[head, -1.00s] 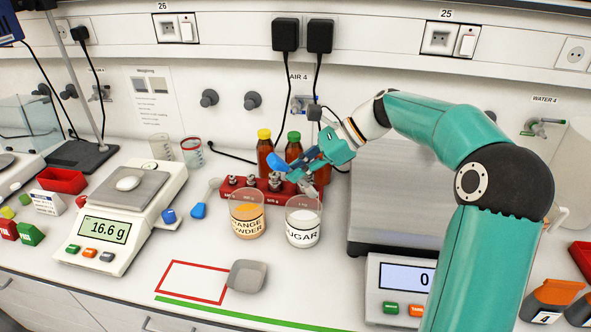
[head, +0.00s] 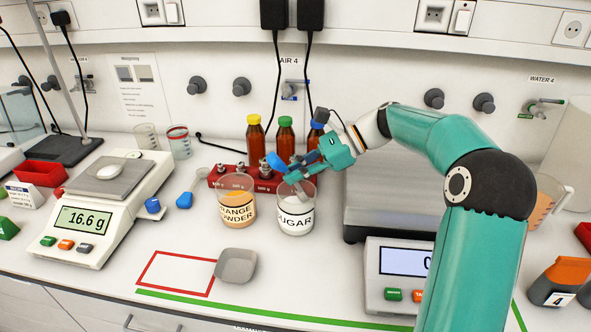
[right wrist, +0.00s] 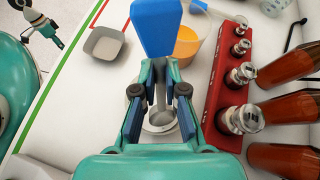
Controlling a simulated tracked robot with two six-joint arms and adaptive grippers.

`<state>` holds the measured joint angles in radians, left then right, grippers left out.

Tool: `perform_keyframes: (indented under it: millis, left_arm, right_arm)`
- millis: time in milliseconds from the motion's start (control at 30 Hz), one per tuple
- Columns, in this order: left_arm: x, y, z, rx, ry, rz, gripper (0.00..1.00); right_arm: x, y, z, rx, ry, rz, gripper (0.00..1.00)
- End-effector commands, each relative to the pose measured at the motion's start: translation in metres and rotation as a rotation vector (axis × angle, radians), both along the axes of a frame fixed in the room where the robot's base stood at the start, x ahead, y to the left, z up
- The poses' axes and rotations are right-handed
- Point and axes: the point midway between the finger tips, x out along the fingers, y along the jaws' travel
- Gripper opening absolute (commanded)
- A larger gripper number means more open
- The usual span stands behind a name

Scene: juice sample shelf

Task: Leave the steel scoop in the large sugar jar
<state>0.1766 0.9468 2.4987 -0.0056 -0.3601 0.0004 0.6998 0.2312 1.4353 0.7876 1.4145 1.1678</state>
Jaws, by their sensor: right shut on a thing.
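The sugar jar (head: 295,222) is a clear beaker with white powder and a "SUGAR" label, standing upright on the bench. My right gripper (head: 305,166) is just above it, shut on the steel scoop. The scoop's blue handle (head: 277,163) sticks out to the left of the fingers. Its steel lower part reaches down into the jar's mouth. In the right wrist view the blue handle (right wrist: 160,28) is up and the steel shaft runs between the fingers towards the jar (right wrist: 158,120). Whether the scoop touches the sugar is unclear. My left gripper (right wrist: 42,22) shows small at the wrist view's upper left.
The orange powder jar (head: 236,212) stands close left of the sugar jar. A red weight rack (head: 228,178) and brown bottles (head: 285,140) are behind. A grey dish (head: 236,266) is in front, a balance (head: 366,208) to the right. Another blue-handled scoop (head: 184,200) lies left.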

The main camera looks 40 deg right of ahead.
Motion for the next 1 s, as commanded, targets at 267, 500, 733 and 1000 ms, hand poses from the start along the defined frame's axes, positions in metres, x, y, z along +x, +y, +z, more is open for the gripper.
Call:
perform_keyframes:
  millis: [267, 500, 733, 1000]
  left_arm:
    - [0.0, 0.0, -0.013, 0.0, 0.0, 0.0, 0.4]
    - [0.0, 0.0, -0.018, 0.0, 0.0, 0.0, 0.4]
    - [0.0, 0.0, -0.019, 0.0, 0.0, 0.0, 0.4]
    - [0.0, 0.0, -0.019, 0.0, 0.0, 0.0, 0.4]
  right_arm:
    - [0.0, 0.001, -0.024, 0.001, 0.0, 0.001, 0.0]
    - [0.001, 0.001, -0.034, 0.0, 0.0, 0.001, 0.0]
    - [0.001, 0.001, -0.036, -0.001, -0.001, 0.002, 0.0]
    - [0.001, 0.001, -0.036, -0.001, 0.0, 0.003, 0.24]
